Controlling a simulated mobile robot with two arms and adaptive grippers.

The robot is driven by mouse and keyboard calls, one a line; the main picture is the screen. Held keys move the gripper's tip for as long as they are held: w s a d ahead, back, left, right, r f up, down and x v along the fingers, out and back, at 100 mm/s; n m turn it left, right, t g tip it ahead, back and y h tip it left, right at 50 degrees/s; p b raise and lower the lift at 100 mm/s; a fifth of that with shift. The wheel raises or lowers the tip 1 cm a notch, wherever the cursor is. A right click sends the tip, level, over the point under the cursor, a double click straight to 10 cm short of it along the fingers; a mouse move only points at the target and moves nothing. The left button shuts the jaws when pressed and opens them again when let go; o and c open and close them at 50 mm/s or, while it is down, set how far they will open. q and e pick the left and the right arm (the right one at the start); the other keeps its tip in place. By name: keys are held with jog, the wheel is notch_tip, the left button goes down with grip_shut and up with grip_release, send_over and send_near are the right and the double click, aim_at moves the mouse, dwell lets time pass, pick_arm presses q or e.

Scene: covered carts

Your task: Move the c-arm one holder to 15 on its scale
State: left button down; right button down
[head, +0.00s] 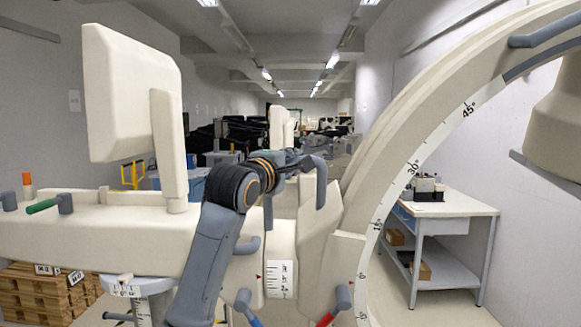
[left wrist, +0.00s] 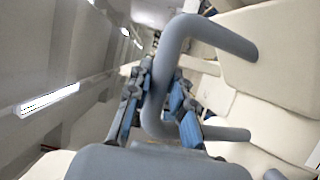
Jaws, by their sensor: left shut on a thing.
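The cream c-arm arc (head: 400,135) curves up on the right in the head view, with a degree scale on its face showing 0, 15, 30 and 45. The c-arm holder (head: 345,262) clasps the arc low down. A small red mark on it lies near the 0 on the scale. My left gripper (head: 298,164) is shut on a grey bent handle (head: 320,188) beside the arc. In the left wrist view, the blue-padded fingers of my left gripper (left wrist: 160,108) are on both sides of this handle (left wrist: 215,35). My right gripper is not in view.
A horizontal cream beam (head: 70,235) with a monitor-like panel (head: 130,95) stands left. Blue-ended (head: 248,307) and red-ended (head: 330,318) levers stick out below. Another scale (head: 280,279) is on the beam. A grey table (head: 450,209) stands behind the arc; pallets (head: 45,290) lie lower left.

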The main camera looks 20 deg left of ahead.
pick_arm(q)
jog(key=shift+s+d+f, duration=0.1)
jog(key=shift+s+f, duration=0.1)
jog(key=shift+s, duration=0.25)
jog(key=shift+s+r, duration=0.2)
jog(key=shift+r, duration=0.25)
jog(key=shift+w, duration=0.15)
jog(key=c, duration=1.4)
grip_release()
jog(key=shift+w, duration=0.2)
jog(key=shift+c, duration=0.2)
jog(key=shift+o, duration=1.4)
jog(key=shift+w+f, duration=0.15)
jog(key=shift+w, duration=0.2)
jog(key=shift+w+f, duration=0.25)
jog(key=shift+w, duration=0.05)
jog(key=shift+s+r, duration=0.15)
jog(key=shift+s, duration=0.45)
jog(key=shift+s+a+f, duration=0.15)
jog(key=shift+s, duration=0.4)
jog(key=shift+s+a+f, duration=0.1)
jog(key=shift+s, duration=0.4)
jog(key=s+a, duration=0.1)
jog(key=s, duration=0.7)
jog(key=shift+s+f, duration=0.25)
jog(key=shift+s, duration=0.05)
